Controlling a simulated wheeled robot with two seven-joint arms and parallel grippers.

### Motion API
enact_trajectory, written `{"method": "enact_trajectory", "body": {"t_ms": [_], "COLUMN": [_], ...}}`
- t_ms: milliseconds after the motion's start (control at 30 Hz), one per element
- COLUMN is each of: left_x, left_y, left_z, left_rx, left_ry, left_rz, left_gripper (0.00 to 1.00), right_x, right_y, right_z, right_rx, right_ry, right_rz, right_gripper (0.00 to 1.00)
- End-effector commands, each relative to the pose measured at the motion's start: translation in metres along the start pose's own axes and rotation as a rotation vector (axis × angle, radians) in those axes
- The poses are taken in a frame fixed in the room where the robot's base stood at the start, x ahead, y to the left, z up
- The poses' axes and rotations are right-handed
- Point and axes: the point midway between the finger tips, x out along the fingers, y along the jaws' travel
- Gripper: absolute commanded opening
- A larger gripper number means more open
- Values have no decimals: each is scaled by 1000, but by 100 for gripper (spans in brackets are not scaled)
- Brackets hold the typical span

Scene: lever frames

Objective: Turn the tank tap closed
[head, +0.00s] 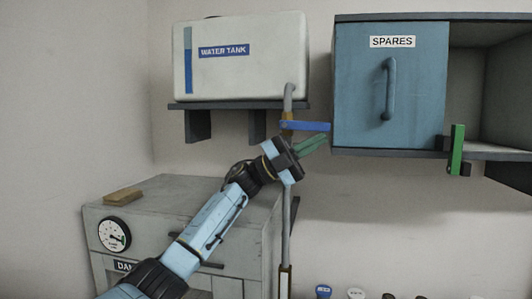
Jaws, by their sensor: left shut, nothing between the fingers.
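The white water tank (245,62), labelled WATER TANK, stands on a wall shelf. A grey pipe (289,92) leaves its lower right side and runs down to a brass tap body (287,120). The tap's blue lever (306,127) lies about horizontal, across the pipe and pointing right. My left gripper (312,144) has green fingers, shut and empty, just below the lever. Whether the fingers touch the lever, I cannot tell. The gripper hides part of the pipe under the tap.
The blue SPARES cabinet door (389,85) is right of the tap, with an open compartment beside it. A green upright bar (457,150) is at its lower edge. A grey cabinet (180,215) with a gauge (114,234) stands below left. Several small items line the bottom edge.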

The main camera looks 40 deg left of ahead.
Motion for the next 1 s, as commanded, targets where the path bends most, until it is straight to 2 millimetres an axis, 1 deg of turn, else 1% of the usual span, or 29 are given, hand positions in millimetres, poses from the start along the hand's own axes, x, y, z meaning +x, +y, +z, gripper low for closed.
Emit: {"method": "enact_trajectory", "body": {"t_ms": [200,333,367,700,833,1000], "left_x": [-2,-13,-17,-82,-100,-113], "left_y": [0,2,2,-39,-52,-60], "left_z": [0,1,1,1,1,1], "left_rx": [0,2,3,3,2,1], "left_ry": [0,-2,-2,-4,-2,-2], "left_rz": [1,1,1,2,0,1], "left_gripper": [0,0,0,0,0,0], "right_x": [1,9,12,30,34,36], "right_y": [-1,-2,-2,-2,-2,-2], "right_z": [8,12,12,14,14,14], "right_rx": [0,0,0,0,0,0], "right_ry": [-12,-17,-17,-18,-18,-17], "right_rz": [-2,-2,-2,-2,-2,-2], "right_gripper": [51,51,51,51,51,51]}}
